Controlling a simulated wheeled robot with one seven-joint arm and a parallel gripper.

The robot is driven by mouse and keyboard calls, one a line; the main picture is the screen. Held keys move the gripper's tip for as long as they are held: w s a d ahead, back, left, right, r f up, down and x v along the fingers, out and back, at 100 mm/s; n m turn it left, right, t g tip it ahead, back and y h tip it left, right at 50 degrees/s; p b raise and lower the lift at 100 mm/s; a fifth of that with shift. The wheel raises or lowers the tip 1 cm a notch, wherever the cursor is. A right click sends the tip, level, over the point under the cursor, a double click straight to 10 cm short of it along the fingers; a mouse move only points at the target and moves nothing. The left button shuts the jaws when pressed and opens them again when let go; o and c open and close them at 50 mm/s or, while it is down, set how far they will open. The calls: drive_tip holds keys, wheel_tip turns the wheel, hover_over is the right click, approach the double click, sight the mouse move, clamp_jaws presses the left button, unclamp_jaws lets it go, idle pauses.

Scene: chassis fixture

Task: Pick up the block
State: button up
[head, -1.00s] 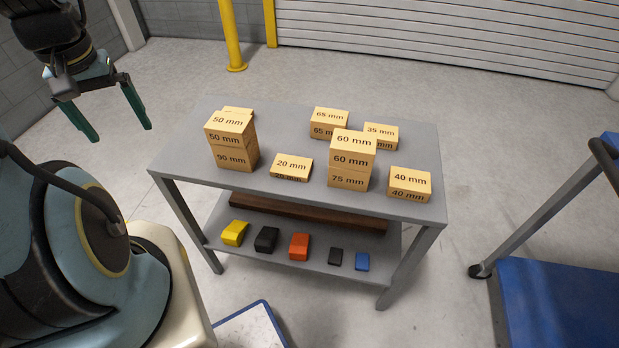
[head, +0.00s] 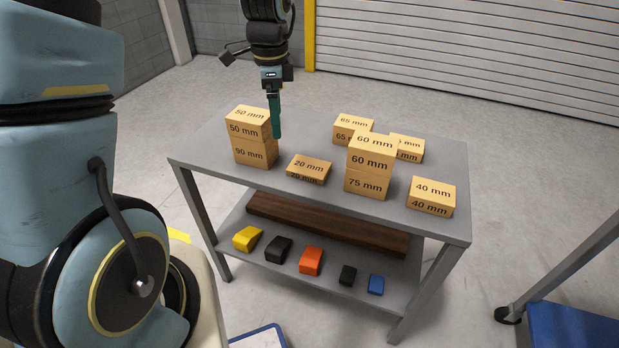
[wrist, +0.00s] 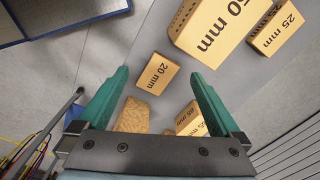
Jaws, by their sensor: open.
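Several tan blocks with printed sizes stand on the grey table (head: 215,165); which one is meant I cannot tell. At the left is a 50 mm block (head: 249,128) on a 90 mm block (head: 255,153). My gripper (head: 277,136) points down at the right side of the left stack, above the table. In the wrist view my gripper (wrist: 158,77) is open with nothing held.
A 60 mm block (head: 371,155) on a 75 mm block (head: 366,183) stands right of centre. A 65 mm block (head: 352,123), a 35 mm block (head: 411,143) and a 40 mm block (head: 432,190) are near. The lower shelf holds a brown plank (head: 325,222) and several coloured pieces.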

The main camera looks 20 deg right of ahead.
sight(309, 166)
drive_tip(key=s+d+f+m+b, duration=0.1)
drive_tip(key=s+d+f+m, duration=0.1)
drive_tip(key=d+f+m, duration=0.4)
drive_tip(key=shift+n, duration=0.3)
drive_tip(key=f, duration=0.2)
drive_tip(key=f+p, duration=0.1)
drive_tip(key=f, duration=0.2)
drive_tip(key=d+f+p, duration=0.1)
drive_tip(key=f, duration=0.2)
drive_tip(key=shift+f, duration=0.15)
drive_tip(key=c, duration=1.1)
